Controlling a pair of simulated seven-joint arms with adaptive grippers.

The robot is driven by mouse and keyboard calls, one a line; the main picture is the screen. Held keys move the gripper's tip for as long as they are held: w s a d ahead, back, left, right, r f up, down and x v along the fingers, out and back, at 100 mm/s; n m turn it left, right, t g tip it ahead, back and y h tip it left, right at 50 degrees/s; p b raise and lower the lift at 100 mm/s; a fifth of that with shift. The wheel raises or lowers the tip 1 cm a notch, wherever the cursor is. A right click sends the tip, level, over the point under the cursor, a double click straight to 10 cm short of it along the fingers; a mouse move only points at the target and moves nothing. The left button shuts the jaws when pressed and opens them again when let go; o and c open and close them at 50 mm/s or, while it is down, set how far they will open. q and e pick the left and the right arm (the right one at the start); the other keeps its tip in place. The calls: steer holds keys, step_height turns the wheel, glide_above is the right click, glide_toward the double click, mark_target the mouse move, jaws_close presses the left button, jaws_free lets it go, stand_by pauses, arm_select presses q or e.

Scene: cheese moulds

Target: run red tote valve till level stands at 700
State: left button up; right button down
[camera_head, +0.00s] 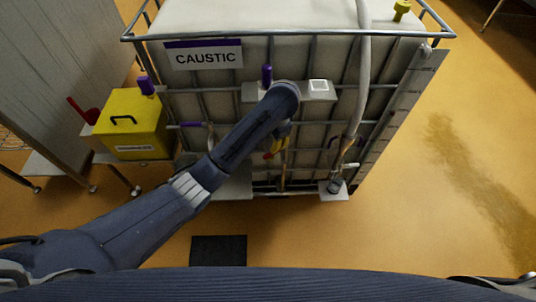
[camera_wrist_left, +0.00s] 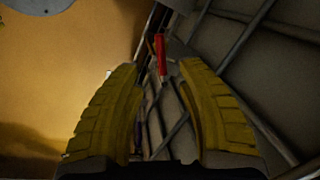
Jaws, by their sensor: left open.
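The caged white tote (camera_head: 270,50) stands ahead, with a purple-edged sign (camera_head: 204,55) reading CAUSTIC. A red valve handle (camera_head: 268,155) shows small at its lower front, partly hidden by my left arm. In the left wrist view the red handle (camera_wrist_left: 160,55) stands upright just beyond and between the yellow fingertips. My left gripper (camera_wrist_left: 157,75) is open, with nothing between its fingers. In the head view the gripper (camera_head: 281,140) is mostly hidden behind my wrist. I cannot read any level figure. My right gripper is not in view.
A pale hose (camera_head: 362,60) runs down the tote's front right to a low fitting (camera_head: 335,186). A yellow box (camera_head: 128,125) stands left of the tote. A purple-handled part (camera_head: 267,75) is beside my wrist. A dark mat (camera_head: 218,250) lies on the floor; the right floor is clear.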

mark_target(268, 155)
arm_select(q)
steer(key=f, duration=0.4)
steer(key=w+a+f, duration=0.1)
steer(key=f, duration=0.2)
steer(key=w+f, duration=0.1)
steer(key=f, duration=0.3)
steer(key=shift+a+f, duration=0.15)
steer(key=shift+f, duration=0.15)
jaws_close()
steer(key=shift+s, duration=0.1)
stand_by(0.4)
